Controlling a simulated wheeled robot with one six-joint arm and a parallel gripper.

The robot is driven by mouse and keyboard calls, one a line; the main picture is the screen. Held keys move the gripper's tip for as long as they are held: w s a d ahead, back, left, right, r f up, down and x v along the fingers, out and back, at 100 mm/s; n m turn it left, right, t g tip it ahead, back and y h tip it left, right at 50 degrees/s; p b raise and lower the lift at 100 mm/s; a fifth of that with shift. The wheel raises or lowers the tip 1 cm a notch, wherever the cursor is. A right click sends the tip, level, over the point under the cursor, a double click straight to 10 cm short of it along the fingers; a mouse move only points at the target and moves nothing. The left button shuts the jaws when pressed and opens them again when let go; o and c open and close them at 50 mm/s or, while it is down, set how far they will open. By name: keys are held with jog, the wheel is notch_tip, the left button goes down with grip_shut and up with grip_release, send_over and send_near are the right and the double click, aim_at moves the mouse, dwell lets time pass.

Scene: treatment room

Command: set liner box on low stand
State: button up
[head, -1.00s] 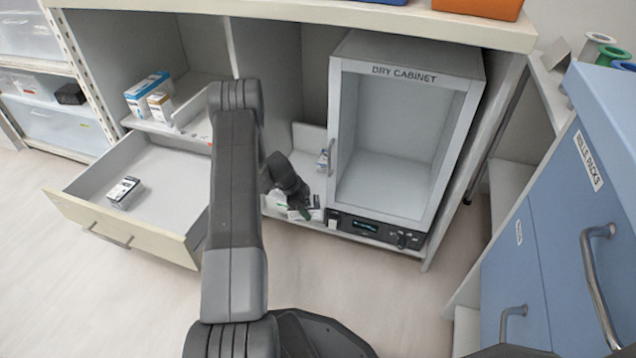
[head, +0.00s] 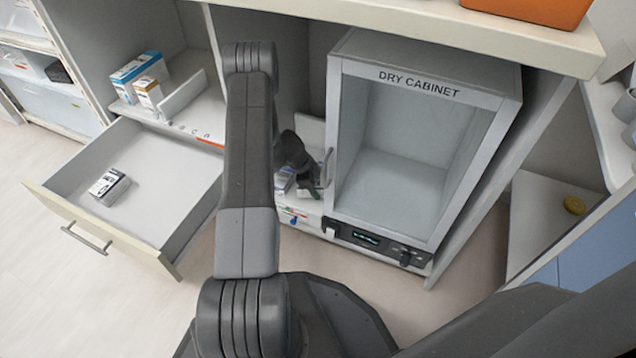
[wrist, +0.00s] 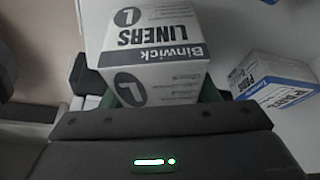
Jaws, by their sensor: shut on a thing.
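The liner box (wrist: 155,60) is white with black print reading "Binwick LINERS L". In the wrist view it sits between my gripper's green-edged fingers, and my gripper is shut on it. In the head view my gripper (head: 308,184) is low in the cabinet bay, just left of the dry cabinet (head: 428,82). My arm and gripper hide most or all of the box there. I cannot tell from the frames which surface is the low stand, or whether the box touches anything beneath it.
A blue-and-white pads box (wrist: 275,85) lies close right of the held box. A counter (head: 400,22) overhangs the bay.

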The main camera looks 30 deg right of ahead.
jog(key=shift+f, duration=0.6)
jog(key=shift+f, duration=0.1)
jog(key=o, duration=1.2)
jog(key=shift+f, duration=0.1)
jog(key=v, duration=0.7)
jog(key=shift+r+p, duration=0.4)
